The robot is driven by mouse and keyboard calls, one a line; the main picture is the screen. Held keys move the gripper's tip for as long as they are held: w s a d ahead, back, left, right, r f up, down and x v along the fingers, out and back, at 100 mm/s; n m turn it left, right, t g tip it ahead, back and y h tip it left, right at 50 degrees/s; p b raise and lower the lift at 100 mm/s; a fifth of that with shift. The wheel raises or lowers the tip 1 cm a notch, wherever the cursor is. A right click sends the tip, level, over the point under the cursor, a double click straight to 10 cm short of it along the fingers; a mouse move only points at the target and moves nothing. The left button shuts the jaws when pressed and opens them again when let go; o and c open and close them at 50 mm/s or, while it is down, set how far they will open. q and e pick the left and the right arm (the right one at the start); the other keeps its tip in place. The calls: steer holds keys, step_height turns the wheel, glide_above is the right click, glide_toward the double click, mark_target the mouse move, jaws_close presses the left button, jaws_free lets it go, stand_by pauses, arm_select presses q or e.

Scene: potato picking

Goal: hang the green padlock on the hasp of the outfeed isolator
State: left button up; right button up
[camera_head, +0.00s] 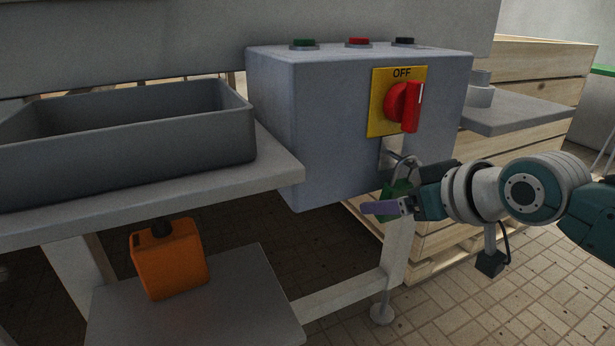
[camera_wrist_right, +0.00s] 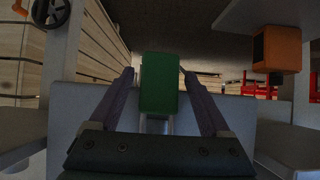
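The green padlock (camera_head: 395,190) is at the metal hasp (camera_head: 391,158), below the red rotary handle (camera_head: 410,106) of the isolator. Its shackle is up at the hasp; whether it passes through the hasp is too small to tell. The isolator's yellow plate (camera_head: 385,122) reads OFF. My right gripper (camera_head: 380,208) is at the padlock's lower part. In the right wrist view, the padlock (camera_wrist_right: 159,84) lies between the two purple fingers (camera_wrist_right: 159,76), with a narrow gap on each side, so the gripper looks open around it. My left gripper is out of view.
The grey control box (camera_head: 330,130) carries green, red and dark buttons on top. A grey tray (camera_head: 200,135) stands on the bench at left. An orange canister (camera_head: 170,262) sits on the lower shelf. Wooden crates (camera_head: 530,75) stand behind my right arm.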

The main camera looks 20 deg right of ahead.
steer(key=shift+o, duration=0.2)
steer(key=s+a+r+n+g+p, duration=0.1)
steer(key=s+a+r+g+p, duration=0.35)
steer(key=s+r+p, duration=0.9)
steer(key=s+a+r+g+p, duration=0.3)
steer(key=s+a+r+p, duration=0.3)
steer(key=s+r+p, duration=0.8)
step_height(320, 180, up, 35)
steer(key=p, duration=3.7)
steer(key=shift+s+d+h, duration=0.3)
steer(key=shift+s+h, duration=0.05)
steer(key=shift+h, duration=0.05)
